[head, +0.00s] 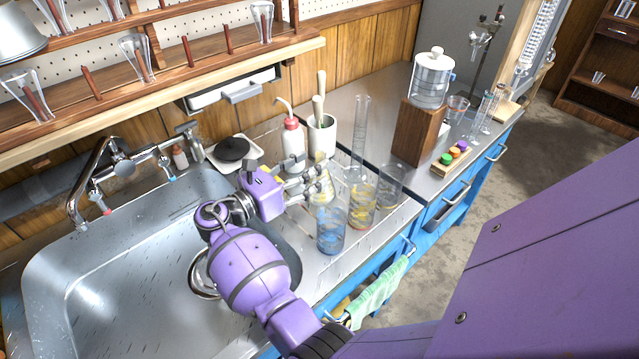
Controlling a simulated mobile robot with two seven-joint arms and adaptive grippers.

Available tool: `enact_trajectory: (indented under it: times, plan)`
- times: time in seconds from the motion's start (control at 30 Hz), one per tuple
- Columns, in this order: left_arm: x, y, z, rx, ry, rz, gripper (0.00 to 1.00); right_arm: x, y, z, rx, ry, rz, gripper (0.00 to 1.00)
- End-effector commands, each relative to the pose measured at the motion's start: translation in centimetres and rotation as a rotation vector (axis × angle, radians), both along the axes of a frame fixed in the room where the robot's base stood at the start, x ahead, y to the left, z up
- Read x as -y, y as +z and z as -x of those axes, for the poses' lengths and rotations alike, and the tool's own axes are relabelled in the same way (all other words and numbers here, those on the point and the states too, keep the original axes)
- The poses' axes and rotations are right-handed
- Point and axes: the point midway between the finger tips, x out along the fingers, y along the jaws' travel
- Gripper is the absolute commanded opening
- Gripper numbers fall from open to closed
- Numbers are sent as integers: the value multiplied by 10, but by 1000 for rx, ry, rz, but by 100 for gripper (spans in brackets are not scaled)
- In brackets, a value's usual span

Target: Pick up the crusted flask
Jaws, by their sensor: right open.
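A glass flask (323,197) with a yellowish crust stands on the steel counter right of the sink, partly hidden behind my right gripper. My right gripper (327,179) is open, its fingers pointing right at the flask's upper part. They overlap it in the picture; I cannot tell whether they touch it. My left gripper is not in view.
A blue-stained beaker (331,232), a yellow-stained beaker (362,205) and a clear beaker (390,187) stand close by at the front edge. A red-capped wash bottle (292,146), a white brush pot (321,138) and a tall cylinder (360,135) stand behind. The sink (130,275) is left.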

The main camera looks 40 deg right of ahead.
Motion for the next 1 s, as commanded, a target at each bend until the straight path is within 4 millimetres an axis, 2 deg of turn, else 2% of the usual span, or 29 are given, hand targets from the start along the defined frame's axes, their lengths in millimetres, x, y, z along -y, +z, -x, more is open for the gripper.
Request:
enact_trajectory:
  times: [0.03, 0.13, 0.37, 0.77, 1.0]
  plan:
    - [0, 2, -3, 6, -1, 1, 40, 9, 1, -1, 0, -1, 1, 52]
    - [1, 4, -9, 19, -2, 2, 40, 21, 0, -2, 0, 0, 0, 52]
    - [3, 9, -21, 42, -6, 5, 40, 23, -1, -2, 0, 2, -2, 52]
    - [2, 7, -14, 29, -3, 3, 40, 23, -1, -2, 0, 2, -2, 0]
    - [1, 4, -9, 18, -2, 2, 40, 23, -2, -2, -1, 3, -4, 0]
